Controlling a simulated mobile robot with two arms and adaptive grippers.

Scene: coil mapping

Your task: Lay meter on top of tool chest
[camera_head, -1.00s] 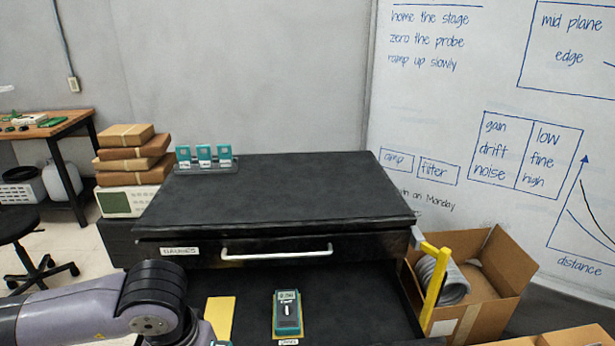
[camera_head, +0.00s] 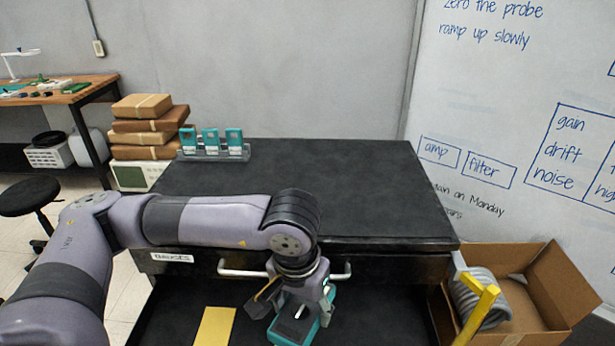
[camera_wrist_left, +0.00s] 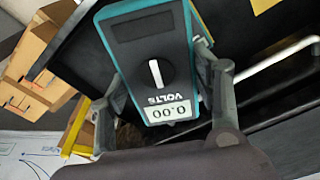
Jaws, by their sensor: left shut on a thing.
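The meter (camera_head: 285,332) is a teal and dark handheld unit at the bottom of the head view, in the open drawer area under the chest top. My left gripper (camera_head: 303,308) reaches down over it and is shut on it. In the left wrist view the meter (camera_wrist_left: 150,62) lies between both fingers, its display reading 0.00 VOLTS upside down. The tool chest (camera_head: 340,185) has a broad dark top, mostly bare, with a labelled front and a silver handle partly behind my arm. My right gripper is not in view.
A clear rack (camera_head: 212,153) with several teal units stands at the top's back left corner. Stacked brown boxes (camera_head: 143,125) stand left of it. A yellow post (camera_head: 480,295) and a cardboard box (camera_head: 545,290) with a grey coil are at right. A yellow patch (camera_head: 215,325) lies in the drawer.

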